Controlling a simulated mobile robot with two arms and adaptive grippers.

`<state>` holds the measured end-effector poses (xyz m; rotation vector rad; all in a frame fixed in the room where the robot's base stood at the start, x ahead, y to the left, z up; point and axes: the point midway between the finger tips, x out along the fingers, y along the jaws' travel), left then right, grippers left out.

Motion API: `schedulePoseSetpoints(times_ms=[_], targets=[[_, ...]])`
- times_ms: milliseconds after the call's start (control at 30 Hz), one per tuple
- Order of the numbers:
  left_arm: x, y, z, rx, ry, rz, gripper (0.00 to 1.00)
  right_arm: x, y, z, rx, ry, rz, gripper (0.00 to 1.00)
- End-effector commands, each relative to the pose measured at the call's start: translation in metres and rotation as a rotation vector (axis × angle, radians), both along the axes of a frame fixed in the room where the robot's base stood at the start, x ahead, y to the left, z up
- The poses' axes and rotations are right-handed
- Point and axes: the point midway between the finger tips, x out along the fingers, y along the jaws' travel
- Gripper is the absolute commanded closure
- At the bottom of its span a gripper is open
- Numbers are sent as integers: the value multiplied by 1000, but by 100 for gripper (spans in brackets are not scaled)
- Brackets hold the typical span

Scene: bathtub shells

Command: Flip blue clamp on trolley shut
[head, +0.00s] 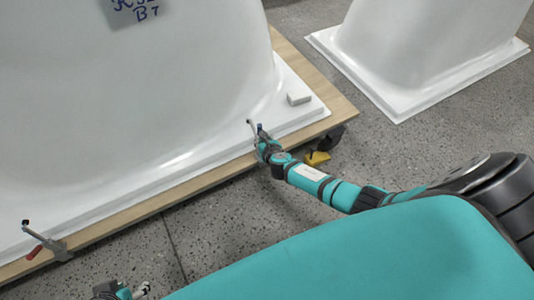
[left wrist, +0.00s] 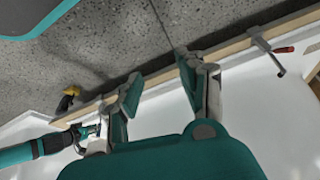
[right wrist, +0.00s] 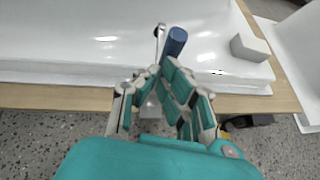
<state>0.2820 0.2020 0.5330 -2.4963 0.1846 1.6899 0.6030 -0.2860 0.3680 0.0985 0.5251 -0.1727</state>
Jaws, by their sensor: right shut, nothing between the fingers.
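The blue clamp's handle (right wrist: 175,42) stands up just beyond my right fingertips in the right wrist view, beside a thin metal arm (right wrist: 159,32) that also points up. In the head view its small blue tip (head: 260,127) shows at the trolley's wooden edge, partly hidden by my right gripper (head: 264,143). My right gripper (right wrist: 163,72) is shut with nothing between its fingers, close to the handle's base; contact cannot be told. My left gripper (left wrist: 160,78) is open and empty, its fingers apart near the trolley edge. The trolley (head: 325,115) carries a white tub shell (head: 150,95).
A red-handled clamp (head: 42,246) sits on the same edge at far left. A small white block (head: 299,98) lies on the shell's rim. A yellow caster pedal (head: 317,158) is below the corner. A second shell (head: 420,60) stands right, with speckled floor between.

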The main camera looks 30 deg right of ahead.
Motion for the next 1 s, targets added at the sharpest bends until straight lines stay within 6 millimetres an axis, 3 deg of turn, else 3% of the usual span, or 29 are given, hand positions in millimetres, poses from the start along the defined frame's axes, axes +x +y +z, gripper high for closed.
schedulePoseSetpoints(times_ms=[67,333,700,1000], targets=[[-17,5,0,16,75,7,60,1,1,4,0,0,1,100],[-15,4,8,14,70,5,60,14,0,10,-1,-3,0,100],[-15,4,1,14,68,5,60,42,0,10,1,-2,0,100],[-15,4,-2,14,68,5,60,53,1,9,0,-1,1,100]])
